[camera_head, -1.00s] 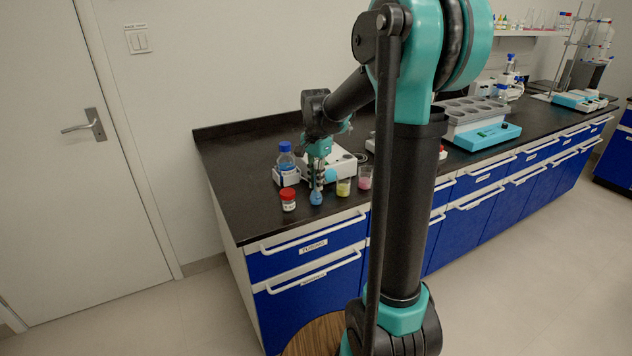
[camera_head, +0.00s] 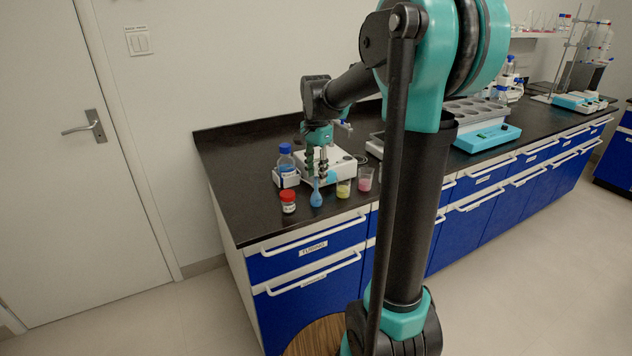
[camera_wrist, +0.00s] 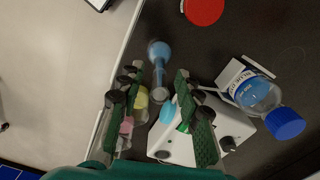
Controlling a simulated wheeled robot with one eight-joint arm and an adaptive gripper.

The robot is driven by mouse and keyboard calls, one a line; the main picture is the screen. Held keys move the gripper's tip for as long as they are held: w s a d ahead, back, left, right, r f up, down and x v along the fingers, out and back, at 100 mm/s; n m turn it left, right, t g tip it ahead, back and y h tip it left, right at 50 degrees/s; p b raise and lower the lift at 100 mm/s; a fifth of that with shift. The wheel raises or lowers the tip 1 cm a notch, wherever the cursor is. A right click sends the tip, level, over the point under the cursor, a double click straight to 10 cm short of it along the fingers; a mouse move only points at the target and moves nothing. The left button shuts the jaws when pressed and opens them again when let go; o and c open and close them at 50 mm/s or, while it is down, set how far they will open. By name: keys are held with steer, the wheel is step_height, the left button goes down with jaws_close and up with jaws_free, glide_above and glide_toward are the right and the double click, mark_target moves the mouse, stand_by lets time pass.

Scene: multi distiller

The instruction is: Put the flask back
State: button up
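The small flask (camera_head: 316,198) with blue liquid and a narrow neck stands upright on the dark bench, near its front edge. In the wrist view the flask (camera_wrist: 159,52) is beyond my fingertips, with its neck pointing back toward the gap between them. My gripper (camera_head: 317,174) is just above the flask, pointing down. Its two fingers are spread apart in the wrist view (camera_wrist: 156,88), with nothing held between them. Whether the tip of the neck is still between the fingertips is hard to tell.
A red-capped jar (camera_head: 288,203) stands left of the flask, and a blue-capped bottle (camera_head: 286,168) behind it. Beakers of yellow (camera_head: 343,188) and pink (camera_head: 365,180) liquid stand to the right. A white device (camera_head: 340,170) is behind my gripper. The bench's left end is clear.

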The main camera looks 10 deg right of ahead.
step_height(320, 180, up, 8)
stand_by(0.5)
